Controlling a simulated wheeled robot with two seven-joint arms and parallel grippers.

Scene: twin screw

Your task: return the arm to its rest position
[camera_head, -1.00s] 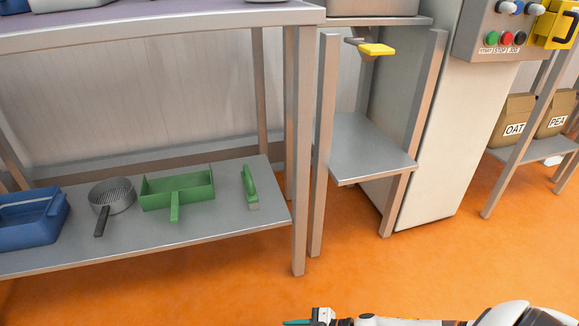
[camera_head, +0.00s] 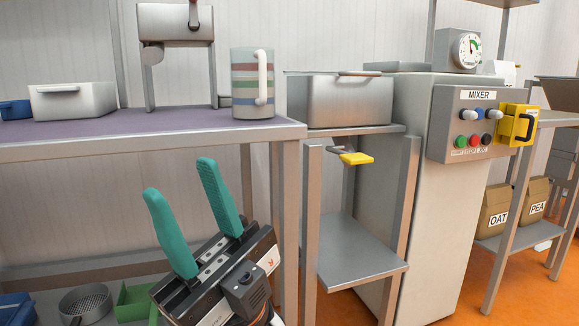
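My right gripper (camera_head: 196,218) is raised in front of the left table. Its two teal fingers stand apart, pointing up and to the left, with nothing between them. The gripper hides part of the lower shelf and the table's front. My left gripper is out of the picture.
The table (camera_head: 150,150) holds a striped jug (camera_head: 253,85) near its right edge and a white tray (camera_head: 72,101). A metal bin (camera_head: 345,100) stands on the stand beside it. The mixer cabinet (camera_head: 428,200) has a yellow guard (camera_head: 515,125).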

